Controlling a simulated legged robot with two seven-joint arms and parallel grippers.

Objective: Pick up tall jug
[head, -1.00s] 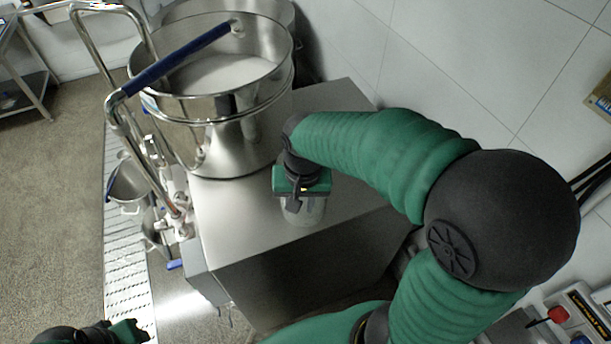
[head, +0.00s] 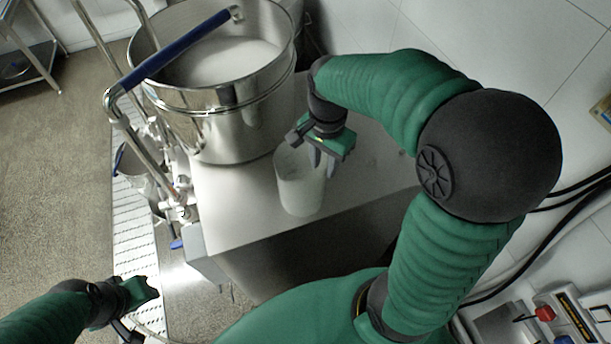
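The tall jug (head: 300,188) is a pale, translucent, open-topped vessel. It stands upright on the steel work surface, right of the big steel pot. My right gripper (head: 323,162) points down at the jug's right upper rim. Its two grey fingertips show apart, with a gap between them. One fingertip overlaps the rim in the picture; I cannot tell whether it touches. No handle on the jug can be made out. My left gripper (head: 146,290) is low at the left, away from the jug, and its fingers are not clear.
The large steel pot (head: 235,130) holds something white and has a blue-gripped pipe (head: 175,50) across its top. The steel surface (head: 235,205) is bare in front of the jug. A tiled wall is at the right, and a control box (head: 560,322) sits low right.

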